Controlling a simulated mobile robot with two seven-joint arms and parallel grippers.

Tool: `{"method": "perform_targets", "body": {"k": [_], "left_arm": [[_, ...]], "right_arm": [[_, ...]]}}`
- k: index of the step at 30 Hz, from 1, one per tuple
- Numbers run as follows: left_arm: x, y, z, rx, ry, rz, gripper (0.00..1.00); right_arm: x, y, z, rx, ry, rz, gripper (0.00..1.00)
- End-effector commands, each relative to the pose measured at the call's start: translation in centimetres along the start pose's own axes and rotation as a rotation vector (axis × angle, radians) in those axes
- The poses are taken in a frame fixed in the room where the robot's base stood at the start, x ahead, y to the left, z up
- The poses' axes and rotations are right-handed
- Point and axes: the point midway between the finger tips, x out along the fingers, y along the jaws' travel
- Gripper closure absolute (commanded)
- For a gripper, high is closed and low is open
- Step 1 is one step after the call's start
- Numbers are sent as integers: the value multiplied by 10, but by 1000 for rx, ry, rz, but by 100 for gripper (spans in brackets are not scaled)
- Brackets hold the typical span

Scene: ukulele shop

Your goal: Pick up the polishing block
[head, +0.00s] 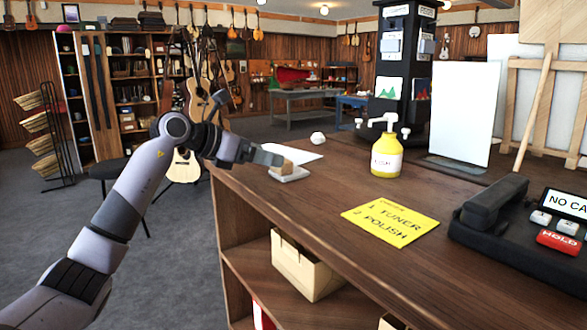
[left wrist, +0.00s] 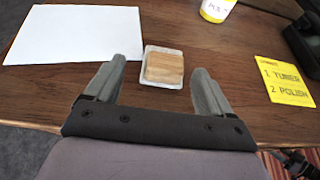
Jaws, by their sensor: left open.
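The polishing block looks like a small tan wooden block (left wrist: 164,68) lying on a small white tray (left wrist: 148,80) on the wooden counter. In the head view the block (head: 287,167) is partly hidden by my gripper, and the tray (head: 291,176) shows beneath it. My left gripper (head: 272,158) is at the counter's left edge, right by the block. In the left wrist view, the left gripper (left wrist: 160,70) is open, with one finger on each side of the block and a gap to both. Its jaws are empty.
White paper (head: 290,153) lies behind the tray. A yellow bottle (head: 385,155), a yellow note (head: 391,224) and a black telephone (head: 490,205) stand or lie farther right. A small white round object (head: 318,138) sits behind. The counter between tray and note is clear.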

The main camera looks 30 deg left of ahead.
Motion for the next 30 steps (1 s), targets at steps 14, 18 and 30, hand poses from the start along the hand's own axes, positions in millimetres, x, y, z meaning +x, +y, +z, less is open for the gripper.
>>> {"method": "perform_targets", "body": {"k": [14, 18, 30], "left_arm": [[54, -10, 4, -3, -2, -5, 17], [63, -10, 3, 0, 0, -3, 17], [63, -9, 2, 1, 0, -2, 73]], "right_arm": [[-8, -3, 1, -5, -13, -4, 57], [-8, -2, 0, -6, -11, -2, 57], [-7, 0, 1, -2, -10, 3, 57]]}}
